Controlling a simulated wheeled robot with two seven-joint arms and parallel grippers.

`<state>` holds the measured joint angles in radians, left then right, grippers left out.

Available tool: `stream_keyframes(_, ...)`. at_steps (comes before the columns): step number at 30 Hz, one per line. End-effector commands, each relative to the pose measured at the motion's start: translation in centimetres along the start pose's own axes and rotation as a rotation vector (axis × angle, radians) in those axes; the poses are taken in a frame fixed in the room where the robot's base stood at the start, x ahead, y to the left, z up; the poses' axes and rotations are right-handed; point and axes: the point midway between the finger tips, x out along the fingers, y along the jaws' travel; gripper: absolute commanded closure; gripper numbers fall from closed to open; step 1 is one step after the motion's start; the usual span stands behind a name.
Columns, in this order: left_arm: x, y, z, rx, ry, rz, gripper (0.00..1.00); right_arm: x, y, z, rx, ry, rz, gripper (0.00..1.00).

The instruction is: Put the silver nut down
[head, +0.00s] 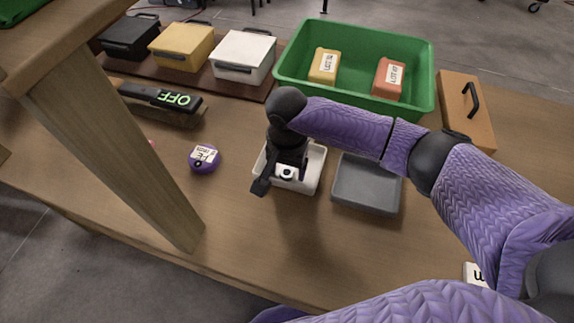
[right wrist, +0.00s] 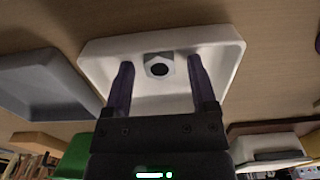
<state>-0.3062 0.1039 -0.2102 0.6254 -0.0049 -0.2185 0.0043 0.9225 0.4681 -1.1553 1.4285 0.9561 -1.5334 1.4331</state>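The silver nut (right wrist: 158,67) has a dark round hole and lies in the white tray (right wrist: 232,50), close to one wall. In the head view the nut (head: 287,173) shows in the near part of the white tray (head: 312,172), partly framed by my dark right gripper (head: 280,178). In the right wrist view my right gripper (right wrist: 160,63) is open, with one finger on each side of the nut and clear gaps between. My left gripper is not in view.
A grey tray (head: 366,190) stands right of the white one. A purple round object (head: 205,158) and a detector reading OFF (head: 160,96) are to the left. Behind are a green bin (head: 354,100) and several small boxes. A wooden post (head: 120,150) crosses the left.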

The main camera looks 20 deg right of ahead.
Motion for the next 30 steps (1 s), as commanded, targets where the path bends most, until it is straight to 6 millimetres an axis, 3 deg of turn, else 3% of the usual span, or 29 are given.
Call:
stream_keyframes(7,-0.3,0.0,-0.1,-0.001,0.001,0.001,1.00,-0.9,0.0,0.0,0.000,0.001,0.000,0.27)
stream_keyframes(15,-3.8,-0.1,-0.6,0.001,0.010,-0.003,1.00,-8.6,-0.1,0.0,0.000,0.003,-0.004,0.27)
stream_keyframes(19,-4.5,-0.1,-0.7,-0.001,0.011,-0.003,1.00,-11.2,-0.1,0.0,0.000,0.001,-0.003,0.27)
stream_keyframes(23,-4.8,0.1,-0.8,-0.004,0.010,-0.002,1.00,-12.2,0.0,0.0,0.000,0.000,-0.001,0.27)
stream_keyframes(30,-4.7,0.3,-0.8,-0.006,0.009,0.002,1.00,-12.3,0.0,0.0,0.001,-0.001,0.000,0.27)
